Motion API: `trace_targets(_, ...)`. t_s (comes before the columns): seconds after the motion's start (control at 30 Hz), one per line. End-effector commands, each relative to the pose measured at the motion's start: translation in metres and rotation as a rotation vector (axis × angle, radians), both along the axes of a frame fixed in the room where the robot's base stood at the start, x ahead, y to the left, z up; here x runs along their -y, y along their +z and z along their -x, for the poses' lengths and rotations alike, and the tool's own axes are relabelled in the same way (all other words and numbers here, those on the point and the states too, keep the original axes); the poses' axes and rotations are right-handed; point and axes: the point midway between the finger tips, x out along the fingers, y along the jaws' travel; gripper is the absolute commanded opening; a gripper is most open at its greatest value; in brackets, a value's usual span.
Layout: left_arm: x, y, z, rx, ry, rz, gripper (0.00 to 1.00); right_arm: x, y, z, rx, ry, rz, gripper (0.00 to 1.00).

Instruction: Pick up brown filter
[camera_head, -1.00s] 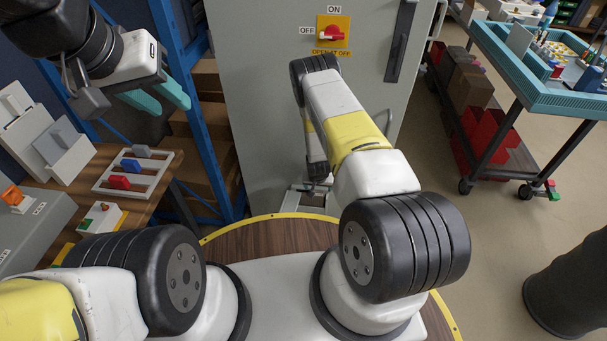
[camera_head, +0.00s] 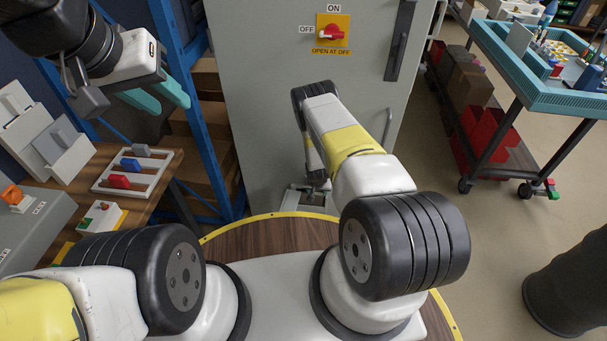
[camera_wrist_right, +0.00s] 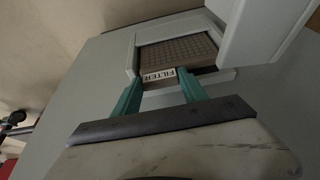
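The brown filter (camera_wrist_right: 178,53), with a fine grid face and a white FILTER label on its near edge, sits in a pale grey frame in the right wrist view. My right gripper (camera_wrist_right: 159,74) has its two teal fingers apart, with the tips at the filter's near edge and the label between them. I cannot tell whether the fingers touch it. In the head view the filter cannot be made out, and the right fingers are hidden low by the cabinet. My left gripper (camera_head: 164,98) is open and empty at upper left, above the wooden table.
A grey cabinet (camera_head: 270,110) with a red switch (camera_head: 333,33) stands ahead of my right arm. A blue rack (camera_head: 205,110) is left of it. The wooden table (camera_head: 95,170) holds a white rack of coloured blocks (camera_head: 130,172). A teal cart (camera_head: 530,85) stands at right.

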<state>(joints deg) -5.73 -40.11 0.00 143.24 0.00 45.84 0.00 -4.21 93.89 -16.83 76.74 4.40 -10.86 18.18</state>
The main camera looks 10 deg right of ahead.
Motion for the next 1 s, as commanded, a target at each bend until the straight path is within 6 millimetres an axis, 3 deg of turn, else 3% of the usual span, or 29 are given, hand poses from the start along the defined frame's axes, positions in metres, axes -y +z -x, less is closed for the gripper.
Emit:
trace_targets(0.07,0.000,0.000,0.000,0.000,0.000,0.000,0.36,0.000,0.000,0.000,0.000,0.000,0.000,0.15)
trace_targets(0.37,0.000,0.000,0.000,0.000,0.000,0.000,0.36,0.000,0.003,0.000,0.001,0.000,0.000,0.14)
trace_targets(0.53,0.000,0.000,0.000,0.000,0.000,0.000,0.36,0.000,0.016,-0.001,0.002,0.000,0.001,0.14)
trace_targets(1.0,0.000,0.000,0.000,0.000,0.000,0.000,0.36,0.000,0.105,-0.002,0.003,0.000,0.000,0.14)
